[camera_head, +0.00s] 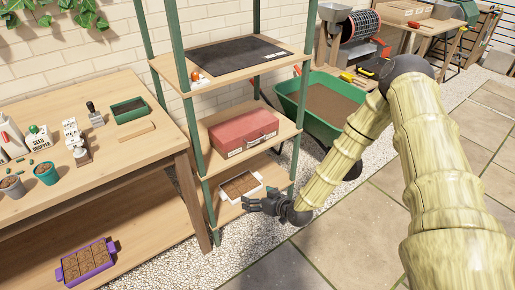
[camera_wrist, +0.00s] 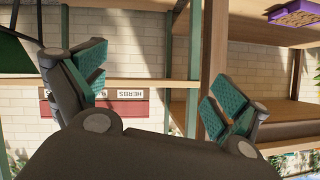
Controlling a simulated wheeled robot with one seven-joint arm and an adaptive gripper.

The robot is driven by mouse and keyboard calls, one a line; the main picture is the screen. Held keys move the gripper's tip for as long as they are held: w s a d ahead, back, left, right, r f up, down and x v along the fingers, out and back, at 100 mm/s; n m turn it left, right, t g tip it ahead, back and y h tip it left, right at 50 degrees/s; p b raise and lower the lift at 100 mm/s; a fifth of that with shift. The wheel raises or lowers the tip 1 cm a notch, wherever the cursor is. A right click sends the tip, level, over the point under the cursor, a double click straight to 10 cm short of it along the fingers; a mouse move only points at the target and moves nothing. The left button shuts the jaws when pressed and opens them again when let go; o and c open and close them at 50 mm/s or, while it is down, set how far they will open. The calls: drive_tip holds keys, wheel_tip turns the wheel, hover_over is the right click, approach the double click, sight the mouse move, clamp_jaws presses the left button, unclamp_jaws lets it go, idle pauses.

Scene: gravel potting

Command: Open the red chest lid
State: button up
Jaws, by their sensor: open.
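The red chest (camera_head: 243,130) sits on the middle shelf of the green-posted rack in the head view. Its lid looks shut, with a handle and a pale label on the front. It also shows in the wrist view (camera_wrist: 125,108), upside down, with a "HERBS" label; part of it is hidden behind my left finger. My gripper (camera_head: 258,203) is open and empty. In the head view it is at about the lower shelf, below the chest and apart from it. In the wrist view its teal finger pads (camera_wrist: 153,85) stand wide apart.
A white tray of brown pots (camera_head: 228,194) is on the lower shelf, close to my gripper. A dark mat (camera_head: 228,58) lies on the upper shelf. A green wheelbarrow (camera_head: 292,106) stands to the right, the potting bench (camera_head: 115,165) to the left. Paving at front right is clear.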

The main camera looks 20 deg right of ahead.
drive_tip(key=w+d+r+t+b, duration=0.25)
drive_tip(key=w+d, duration=0.25)
drive_tip(key=w, duration=0.3)
drive_tip(key=n+t+b, duration=0.2)
drive_tip(key=t, duration=0.1)
approach(258, 139)
drive_tip(key=x, duration=1)
drive_tip(key=shift+w+f, duration=0.2)
drive_tip(key=shift+f, duration=0.05)
